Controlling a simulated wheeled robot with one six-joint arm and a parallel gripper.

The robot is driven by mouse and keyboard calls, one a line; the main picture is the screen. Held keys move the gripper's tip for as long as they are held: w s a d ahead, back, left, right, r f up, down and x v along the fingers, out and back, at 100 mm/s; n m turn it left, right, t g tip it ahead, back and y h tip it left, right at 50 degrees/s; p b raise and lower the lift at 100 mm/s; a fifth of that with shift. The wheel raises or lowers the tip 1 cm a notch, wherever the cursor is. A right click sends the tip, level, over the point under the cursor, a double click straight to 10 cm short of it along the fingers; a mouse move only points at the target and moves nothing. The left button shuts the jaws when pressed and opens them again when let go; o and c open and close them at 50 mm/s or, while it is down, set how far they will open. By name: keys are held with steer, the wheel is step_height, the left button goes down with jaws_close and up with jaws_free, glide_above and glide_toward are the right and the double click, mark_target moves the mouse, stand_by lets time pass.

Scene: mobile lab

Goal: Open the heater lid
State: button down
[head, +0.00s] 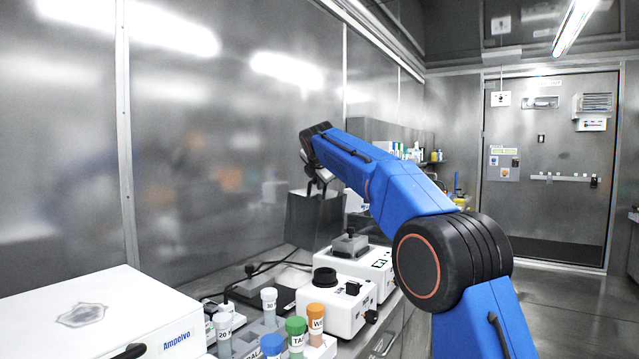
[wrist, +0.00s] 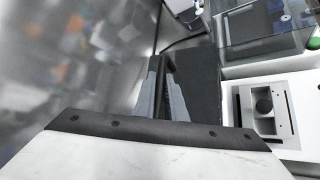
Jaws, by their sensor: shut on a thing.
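A dark flat panel (wrist: 201,85) lies beside and beyond the fingers. My gripper hides part of the handle, and I cannot tell how far the lid is raised.
White devices (head: 336,301) stand in front on the bench, one with a metal block (head: 350,243) on top. Capped tubes (head: 295,334) and a white box (head: 98,312) are nearer. The steel wall (head: 230,130) is close on the left.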

stand_by(0.3)
steer(key=c, duration=1.8)
jaws_free()
steer(key=v, duration=1.7)
steer(key=shift+s+r, duration=0.1)
steer(key=shift+s, duration=0.1)
steer(key=shift+c, duration=0.7)
